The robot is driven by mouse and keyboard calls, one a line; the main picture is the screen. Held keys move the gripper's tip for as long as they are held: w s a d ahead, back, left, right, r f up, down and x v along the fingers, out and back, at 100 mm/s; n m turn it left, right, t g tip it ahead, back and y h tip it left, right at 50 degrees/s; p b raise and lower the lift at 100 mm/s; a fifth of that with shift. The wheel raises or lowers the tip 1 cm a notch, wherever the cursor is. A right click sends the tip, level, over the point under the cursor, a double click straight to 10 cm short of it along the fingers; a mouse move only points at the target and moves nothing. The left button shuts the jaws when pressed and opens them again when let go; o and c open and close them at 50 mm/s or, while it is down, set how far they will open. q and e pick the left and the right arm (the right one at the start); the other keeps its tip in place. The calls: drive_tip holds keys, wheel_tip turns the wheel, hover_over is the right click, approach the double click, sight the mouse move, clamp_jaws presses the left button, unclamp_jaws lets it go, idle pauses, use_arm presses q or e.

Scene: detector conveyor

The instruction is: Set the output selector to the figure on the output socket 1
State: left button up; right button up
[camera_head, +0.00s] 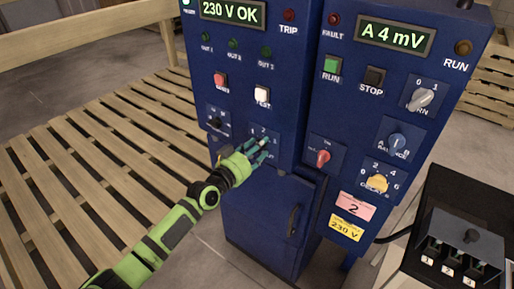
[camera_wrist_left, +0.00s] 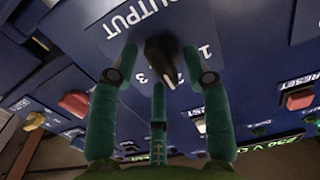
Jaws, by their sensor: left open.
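The output selector shows in the left wrist view as a black knob (camera_wrist_left: 162,55) on a blue plate marked OUTPUT. A 1 and what looks like a 3 are readable around it. My left gripper (camera_head: 262,146) is open in front of this plate. In the left wrist view its fingers (camera_wrist_left: 163,75) stand around the knob; contact cannot be told. A dark socket box (camera_head: 462,240) at the lower right carries tags 1, 2 and 3. A pink label (camera_head: 355,206) shows a 2; its small print is unreadable.
Close to the gripper are a red button (camera_head: 220,80), a white button (camera_head: 262,95) and a red knob (camera_head: 323,157). A yellow knob (camera_head: 377,183) and a yellow 230 V label (camera_head: 346,227) are further right. A wooden pallet (camera_head: 60,190) lies at left.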

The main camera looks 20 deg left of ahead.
use_arm(q)
drive_tip(key=shift+a, duration=0.1)
clamp_jaws()
drive_tip(key=shift+r+n, duration=0.1)
drive_tip(key=shift+n, duration=0.2)
drive_tip(key=n, duration=0.7)
drive_tip(key=n+b, duration=0.1)
drive_tip(key=n, duration=0.3)
drive_tip(key=shift+w+a+r, duration=0.15)
drive_tip(key=shift+a+r, duration=0.15)
drive_tip(key=shift+a, duration=0.05)
drive_tip(key=shift+n, duration=0.3)
unclamp_jaws()
drive_tip(key=shift+f, duration=0.3)
